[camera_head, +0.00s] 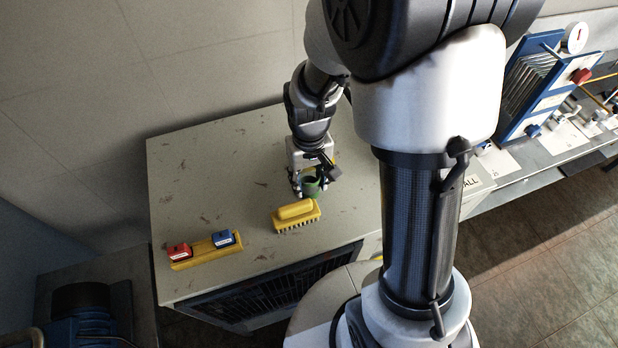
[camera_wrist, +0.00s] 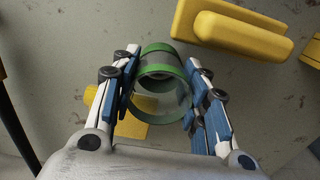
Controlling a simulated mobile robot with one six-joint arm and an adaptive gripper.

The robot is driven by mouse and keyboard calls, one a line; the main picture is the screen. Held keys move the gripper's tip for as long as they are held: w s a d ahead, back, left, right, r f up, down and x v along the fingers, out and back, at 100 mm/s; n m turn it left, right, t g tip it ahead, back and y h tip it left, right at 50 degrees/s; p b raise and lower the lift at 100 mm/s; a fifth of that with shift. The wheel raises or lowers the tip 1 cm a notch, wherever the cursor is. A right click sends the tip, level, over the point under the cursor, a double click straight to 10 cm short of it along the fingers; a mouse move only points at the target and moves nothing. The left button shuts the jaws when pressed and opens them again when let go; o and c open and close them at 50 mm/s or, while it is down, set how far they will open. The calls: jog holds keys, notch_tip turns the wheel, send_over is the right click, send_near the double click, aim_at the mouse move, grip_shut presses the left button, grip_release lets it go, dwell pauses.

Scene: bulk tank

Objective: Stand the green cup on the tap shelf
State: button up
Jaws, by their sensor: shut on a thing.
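The green cup (camera_head: 311,187) is between the fingers of my gripper (camera_head: 310,189) in the head view, over the grey cabinet top. In the wrist view the cup (camera_wrist: 160,66) shows a green rim and a grey inside, and the fingers of my gripper (camera_wrist: 160,100) press on its two sides. My gripper is shut on it. I cannot tell whether the cup touches the cabinet top. No tap shelf can be made out for certain in either view.
A yellow brush (camera_head: 296,214) lies close in front of the cup. A yellow block (camera_head: 205,250) with a red box (camera_head: 179,251) and a blue box (camera_head: 222,239) lies on the cabinet top (camera_head: 190,190) at the left. A blue plate rack (camera_head: 560,85) stands on a bench at the right.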

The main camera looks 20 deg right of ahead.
jog(key=shift+f, duration=0.15)
jog(key=o, duration=0.9)
jog(key=shift+c, duration=0.2)
